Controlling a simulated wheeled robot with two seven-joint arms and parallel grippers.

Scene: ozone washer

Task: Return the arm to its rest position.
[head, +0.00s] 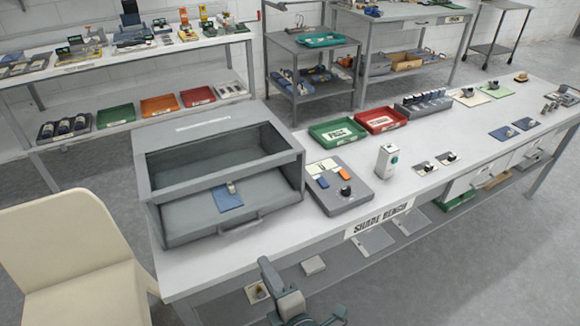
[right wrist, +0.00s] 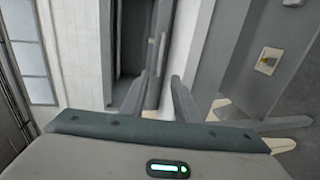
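My right arm comes in at the bottom middle of the head view, in front of the bench edge. My right gripper (head: 318,318) is partly cut off by the lower border there. In the right wrist view its two fingers (right wrist: 160,82) stand apart with nothing between them. My left gripper is not in view. The grey washer box (head: 222,128) stands on the white bench (head: 200,268). Its front tray is open, and a blue cloth (head: 228,202) with a small metallic item (head: 231,187) lies in it.
A control box (head: 345,204) with a black knob stands right of the washer. Green (head: 338,132) and red (head: 381,120) trays and a white dispenser (head: 386,160) are farther along. A cream chair (head: 70,255) is at left. A lower shelf runs under the bench.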

